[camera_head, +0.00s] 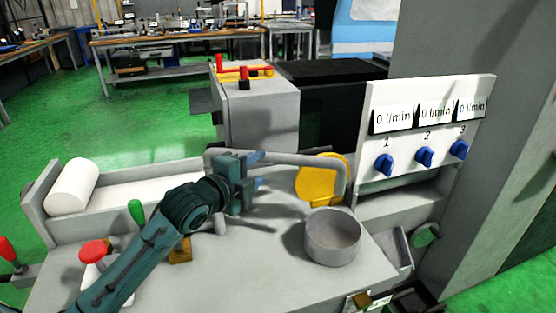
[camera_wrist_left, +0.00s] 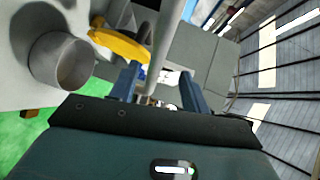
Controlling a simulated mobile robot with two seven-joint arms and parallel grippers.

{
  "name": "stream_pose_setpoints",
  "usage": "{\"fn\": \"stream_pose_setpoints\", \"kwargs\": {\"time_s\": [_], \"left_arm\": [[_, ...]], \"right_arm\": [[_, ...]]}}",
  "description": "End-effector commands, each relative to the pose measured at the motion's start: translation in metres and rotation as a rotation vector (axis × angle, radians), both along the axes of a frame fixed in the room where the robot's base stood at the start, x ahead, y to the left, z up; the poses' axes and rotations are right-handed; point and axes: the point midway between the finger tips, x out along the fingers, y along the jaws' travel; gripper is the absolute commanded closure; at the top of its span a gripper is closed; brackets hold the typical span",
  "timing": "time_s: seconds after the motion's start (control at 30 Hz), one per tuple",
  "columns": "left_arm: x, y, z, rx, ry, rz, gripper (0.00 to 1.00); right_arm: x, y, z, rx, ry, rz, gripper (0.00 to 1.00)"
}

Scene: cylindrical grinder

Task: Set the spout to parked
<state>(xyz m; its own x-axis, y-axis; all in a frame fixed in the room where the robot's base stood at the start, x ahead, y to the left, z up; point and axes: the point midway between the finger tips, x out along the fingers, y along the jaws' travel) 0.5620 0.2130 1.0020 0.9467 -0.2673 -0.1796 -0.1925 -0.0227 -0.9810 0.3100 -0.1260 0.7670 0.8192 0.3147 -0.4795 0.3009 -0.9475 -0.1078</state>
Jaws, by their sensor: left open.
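The spout (camera_head: 295,159) is a grey bent pipe that runs across the machine top. Its right end turns down above a grey round cup (camera_head: 332,240). My left gripper (camera_head: 257,171) is open at the left part of the pipe, with its blue fingers pointing right. In the left wrist view the pipe (camera_wrist_left: 166,38) comes down from the top between the two open fingers (camera_wrist_left: 160,85). I cannot tell whether they touch it. The gripper body hides part of the pipe in the head view. My right gripper is not in view.
A yellow disc (camera_head: 313,180) stands behind the spout's end. A panel (camera_head: 427,135) with three blue knobs stands at the right. A white roll (camera_head: 72,187), a green knob (camera_head: 136,212) and a red knob (camera_head: 94,251) are near my left arm.

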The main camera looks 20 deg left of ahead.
Motion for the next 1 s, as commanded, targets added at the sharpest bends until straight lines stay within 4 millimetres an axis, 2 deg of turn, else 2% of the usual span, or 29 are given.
{"fn": "stream_pose_setpoints", "kwargs": {"time_s": [0.03, 0.2, 0.43, 0.6, 0.9, 1.0], "left_arm": [[0.012, -0.005, -0.001, -0.005, -0.001, -0.001, 0.53], [0.046, -0.014, -0.008, -0.005, 0.001, 0.000, 0.53], [0.076, -0.022, -0.015, -0.003, 0.001, 0.000, 0.53], [0.086, -0.025, -0.016, -0.001, -0.001, -0.001, 0.53], [0.087, -0.026, -0.017, -0.001, 0.000, -0.001, 0.53], [0.087, -0.026, -0.017, -0.001, 0.000, -0.001, 0.61]], "right_arm": [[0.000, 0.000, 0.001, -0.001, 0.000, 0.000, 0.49], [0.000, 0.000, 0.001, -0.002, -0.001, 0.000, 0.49], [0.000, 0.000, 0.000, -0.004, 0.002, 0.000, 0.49], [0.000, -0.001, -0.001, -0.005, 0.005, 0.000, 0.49], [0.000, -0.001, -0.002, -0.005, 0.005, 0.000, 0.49], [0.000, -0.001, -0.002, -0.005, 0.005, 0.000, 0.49]]}}
